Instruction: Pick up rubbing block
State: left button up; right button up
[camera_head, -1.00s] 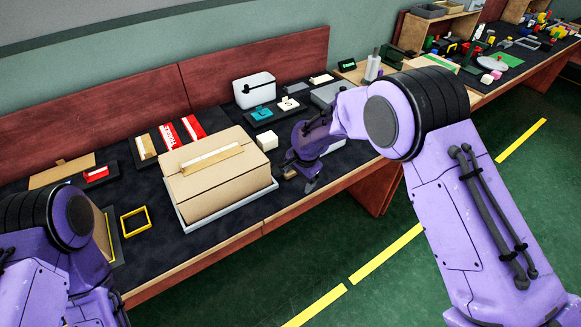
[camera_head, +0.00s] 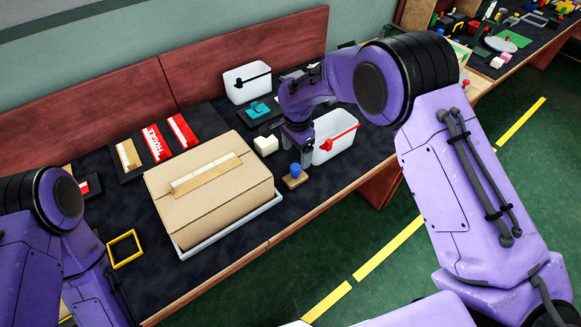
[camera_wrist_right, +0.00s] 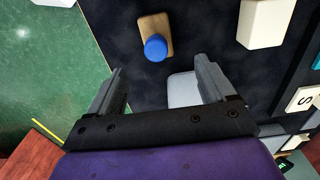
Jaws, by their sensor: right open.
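The rubbing block appears to be the small wooden block with a round blue knob (camera_head: 295,177). It sits on the dark mat near the table's front edge, right of the cardboard box. My right gripper (camera_head: 298,142) is just behind the block in the head view, with its fingertips partly hidden. In the wrist view the block (camera_wrist_right: 155,38) lies ahead of the right gripper (camera_wrist_right: 158,80), roughly in line with the gap. The jaws are open and empty. My left arm shows at the left, but its gripper is out of view.
A cardboard box (camera_head: 212,200) stands on a light tray (camera_head: 232,228) left of the block. A white cube (camera_head: 265,146) lies behind the block. A white bin with a red handle (camera_head: 338,146) stands close on the right. A yellow frame (camera_head: 124,249) lies at the left.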

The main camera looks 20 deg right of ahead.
aim_at(295, 166)
jog(key=f, duration=0.2)
jog(key=f+p, duration=0.1)
jog(key=f, duration=0.2)
jog(key=f+p, duration=0.1)
jog(key=f, duration=0.2)
jog(key=shift+s+a, duration=0.3)
jog(key=shift+d+f, duration=0.1)
jog(key=shift+f, duration=0.5)
jog(key=c, duration=1.2)
jog(key=shift+c, duration=0.2)
notch_tip(295, 166, up, 10)
jog(key=shift+r+b, duration=0.1)
jog(key=shift+b, duration=0.7)
